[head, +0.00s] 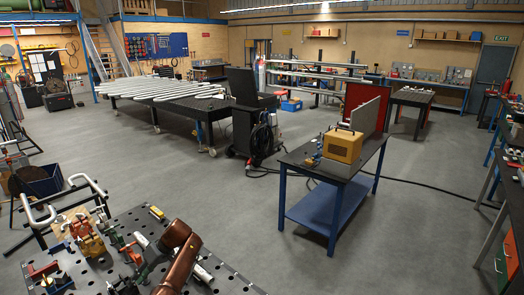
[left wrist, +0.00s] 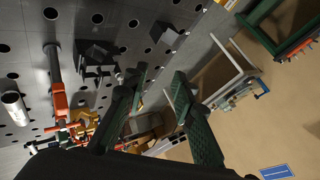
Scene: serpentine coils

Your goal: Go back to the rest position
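My left arm shows at the bottom of the head view as a copper-brown link (head: 178,255). My left gripper (head: 138,270) is dark and small there, over the perforated table (head: 225,278), and hard to separate from the fixtures. In the left wrist view, its two dark green ridged fingers (left wrist: 160,75) stand apart with nothing between the tips. My right gripper is not in view. A pale bent tube (head: 92,187) stands at the left beside the table.
Orange clamps (head: 85,238) and red and green fixtures crowd the table near my left gripper. In the left wrist view a red-orange clamp (left wrist: 60,98) lies to the left. A blue-legged bench (head: 325,205) stands at right. Grey floor (head: 220,195) between is open.

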